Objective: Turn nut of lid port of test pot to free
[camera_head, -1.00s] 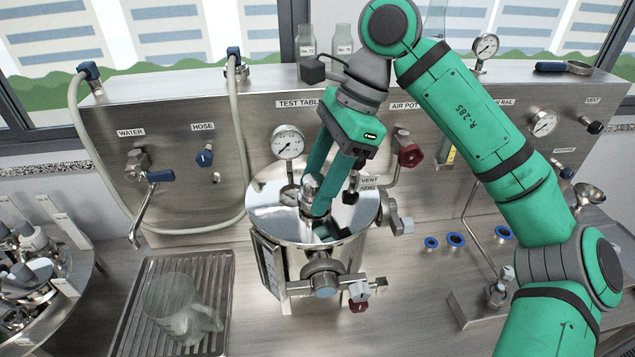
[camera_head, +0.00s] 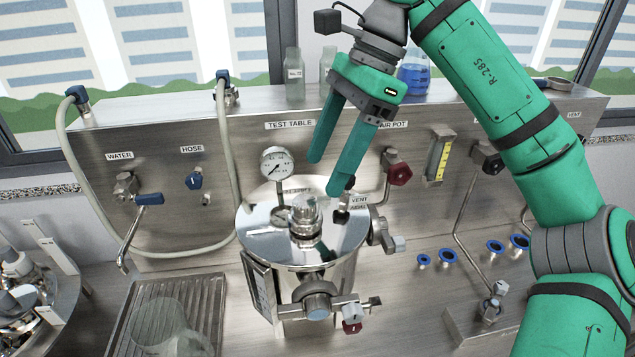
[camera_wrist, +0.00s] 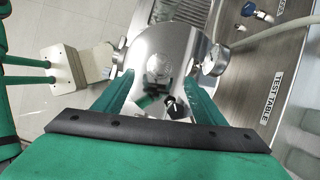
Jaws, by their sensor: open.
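The test pot (camera_head: 300,240) is a shiny steel vessel with a mirror-like lid, standing on the steel bench. The lid port with its nut (camera_head: 305,215) is a rounded metal fitting standing up from the middle of the lid; in the wrist view the nut (camera_wrist: 158,66) lies beyond and between my fingers. My gripper (camera_head: 325,177) is open and empty, raised above the lid and behind the port, apart from it. A black vent knob (camera_head: 343,200) stands on the lid at the right, close to one fingertip; it also shows in the wrist view (camera_wrist: 176,107).
A pressure gauge (camera_head: 278,163) rises from the lid's left back. A red-handled valve (camera_head: 397,170) is on the back panel at the right. A ribbed drain tray (camera_head: 205,290) with a glass jug (camera_head: 165,325) lies at left, beside a water tap (camera_head: 135,195).

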